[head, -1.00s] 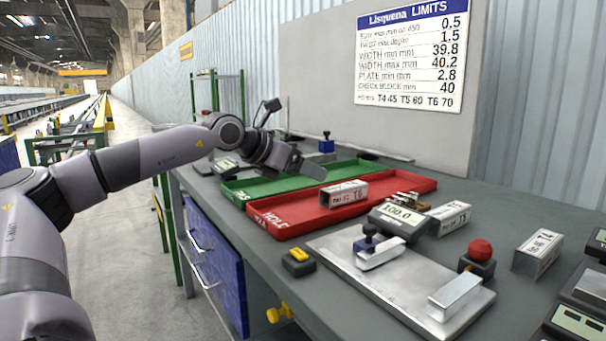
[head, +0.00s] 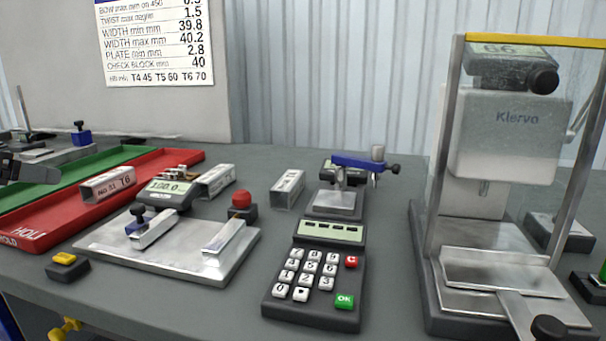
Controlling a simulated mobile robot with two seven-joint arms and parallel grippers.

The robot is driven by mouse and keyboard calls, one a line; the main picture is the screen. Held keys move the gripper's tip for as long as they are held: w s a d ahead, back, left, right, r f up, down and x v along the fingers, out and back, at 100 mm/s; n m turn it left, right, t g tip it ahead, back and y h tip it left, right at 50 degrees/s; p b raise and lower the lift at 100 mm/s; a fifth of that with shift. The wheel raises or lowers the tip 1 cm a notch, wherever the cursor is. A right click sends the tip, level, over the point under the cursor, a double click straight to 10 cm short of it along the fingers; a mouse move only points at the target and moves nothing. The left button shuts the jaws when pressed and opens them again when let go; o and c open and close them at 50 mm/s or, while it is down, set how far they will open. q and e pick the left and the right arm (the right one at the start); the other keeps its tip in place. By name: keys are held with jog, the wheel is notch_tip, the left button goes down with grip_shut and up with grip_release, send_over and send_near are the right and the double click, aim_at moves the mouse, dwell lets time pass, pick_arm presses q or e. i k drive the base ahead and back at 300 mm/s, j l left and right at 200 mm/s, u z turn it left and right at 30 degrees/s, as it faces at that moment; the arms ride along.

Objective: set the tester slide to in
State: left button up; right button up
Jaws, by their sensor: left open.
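The tester (head: 507,135) is a pale unit marked Klervo at the right, with a metal frame, a yellow top bar and a display on top. Its slide (head: 520,306) is a metal plate at the bottom front. The slide's black knob (head: 550,328) sticks out toward me past the front of the base, partly cut by the picture's lower edge. My right gripper is not in view.
A keypad (head: 315,280) stands left of the tester. A metal measuring plate (head: 190,258) with a red button (head: 242,199) lies further left. Red (head: 180,160) and green (head: 105,160) trays are at the left. A small clamp stand (head: 340,200) stands behind the keypad.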

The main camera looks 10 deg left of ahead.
aim_at(509, 274)
jog(key=k+j, duration=0.1)
jog(key=k, duration=0.75)
